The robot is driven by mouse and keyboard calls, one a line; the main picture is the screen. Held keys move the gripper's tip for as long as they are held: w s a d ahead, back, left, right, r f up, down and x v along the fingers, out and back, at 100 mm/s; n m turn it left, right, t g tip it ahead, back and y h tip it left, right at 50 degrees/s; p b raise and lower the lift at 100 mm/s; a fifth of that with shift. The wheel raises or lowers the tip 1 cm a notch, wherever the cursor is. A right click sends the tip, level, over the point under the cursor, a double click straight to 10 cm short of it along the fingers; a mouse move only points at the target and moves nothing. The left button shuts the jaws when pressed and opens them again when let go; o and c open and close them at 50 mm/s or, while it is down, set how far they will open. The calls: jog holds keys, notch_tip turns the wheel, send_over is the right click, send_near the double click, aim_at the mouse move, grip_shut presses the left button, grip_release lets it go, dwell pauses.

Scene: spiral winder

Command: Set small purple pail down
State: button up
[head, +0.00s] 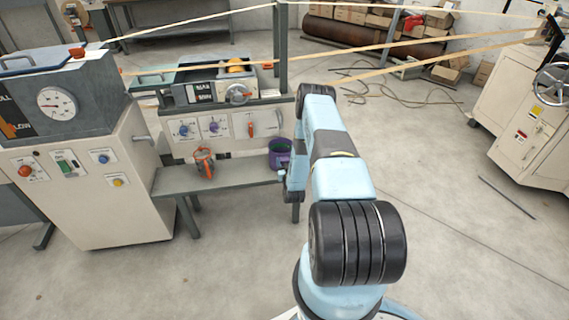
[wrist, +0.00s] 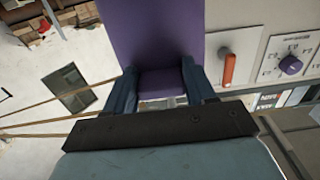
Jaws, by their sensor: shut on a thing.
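The small purple pail (head: 280,153) is at the right end of the grey shelf (head: 225,180), below the control panel, with a dark opening on top. It looks upright. I cannot tell whether its base touches the shelf. In the wrist view the purple pail (wrist: 155,30) fills the upper middle. My gripper (wrist: 160,75) is shut on it, with a blue-grey finger on each side of a purple part. In the head view my wrist is just right of the pail and hides part of its right side; the fingers are hard to make out there.
The panel with knobs and an orange lever (head: 250,125) rises behind. The shelf between tool and pail is clear. Tan strands (head: 400,48) run across above. A white machine (head: 525,110) stands right.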

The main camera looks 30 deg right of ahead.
jog(key=o, duration=1.2)
jog(key=shift+s, duration=0.1)
